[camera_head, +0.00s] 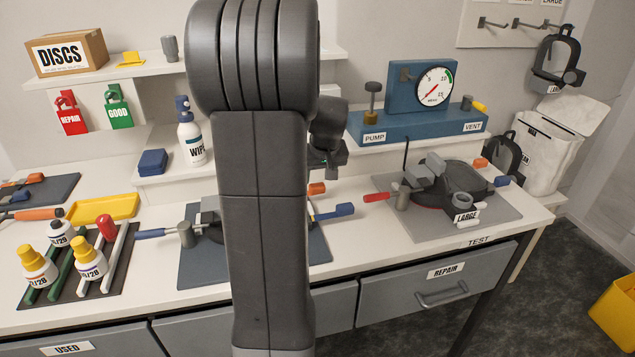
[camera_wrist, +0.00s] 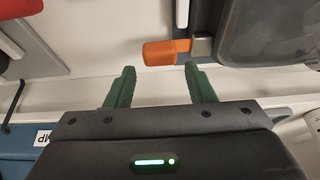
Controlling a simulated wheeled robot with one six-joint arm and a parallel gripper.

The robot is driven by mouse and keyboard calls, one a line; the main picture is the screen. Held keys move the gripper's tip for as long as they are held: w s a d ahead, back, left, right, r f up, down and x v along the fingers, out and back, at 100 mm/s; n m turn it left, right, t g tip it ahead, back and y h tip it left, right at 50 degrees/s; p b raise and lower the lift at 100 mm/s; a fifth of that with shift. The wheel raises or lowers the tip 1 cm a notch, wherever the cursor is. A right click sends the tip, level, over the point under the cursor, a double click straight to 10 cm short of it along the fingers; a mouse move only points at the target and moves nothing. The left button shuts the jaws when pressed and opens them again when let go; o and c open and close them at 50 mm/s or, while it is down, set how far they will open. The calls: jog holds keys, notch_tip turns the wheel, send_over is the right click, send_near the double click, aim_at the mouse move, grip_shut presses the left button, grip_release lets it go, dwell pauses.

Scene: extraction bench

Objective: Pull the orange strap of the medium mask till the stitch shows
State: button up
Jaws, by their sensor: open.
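The middle mask sits on a dark blue-grey mat (camera_head: 200,262), mostly hidden behind my arm in the head view; no size label on it shows. Its orange strap tab (camera_head: 317,188) shows just right of my arm. In the wrist view the orange tab (camera_wrist: 165,52) lies just beyond the fingertips, in line with the gap, next to a metal buckle (camera_wrist: 202,47) and the dark mask body (camera_wrist: 268,30). My gripper (camera_wrist: 159,69) is open with green fingers, and nothing is held. I see no stitch. A blue strap tab (camera_head: 343,210) is on the same mask.
The large mask (camera_head: 452,187) with a red tab (camera_head: 375,197) lies on the right mat. The blue pump stand (camera_head: 418,122) is behind. A wipes bottle (camera_head: 190,140) stands on the shelf, and bottles (camera_head: 88,262) stand left.

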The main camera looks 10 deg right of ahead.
jog(key=shift+x, duration=2.05)
jog(key=shift+c, duration=0.2)
